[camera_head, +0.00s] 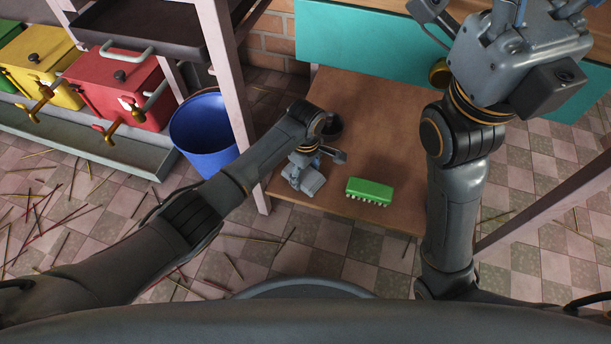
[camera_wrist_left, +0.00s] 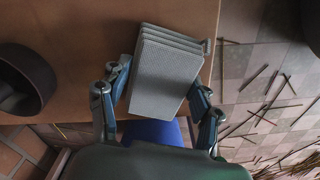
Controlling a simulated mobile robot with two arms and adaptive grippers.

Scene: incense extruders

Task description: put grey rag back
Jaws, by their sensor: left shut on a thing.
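The grey rag (camera_wrist_left: 168,72) is a folded, layered block in the left wrist view, over the brown table top near its edge. My left gripper (camera_wrist_left: 160,95) has a finger on each side of the rag and is shut on it. In the head view this gripper (camera_head: 305,172) is low over the left part of the brown table (camera_head: 375,110); the arm partly hides what it holds. My right gripper (camera_head: 520,30) is raised at the top right, close to the camera, with its fingertips partly cut off.
A green brush (camera_head: 369,191) lies on the table, and a dark round container (camera_head: 333,126) stands behind my left gripper. A blue bucket (camera_head: 203,130) is left of the table. Red (camera_head: 118,85) and yellow (camera_head: 40,58) extruders stand at the left. Sticks litter the floor.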

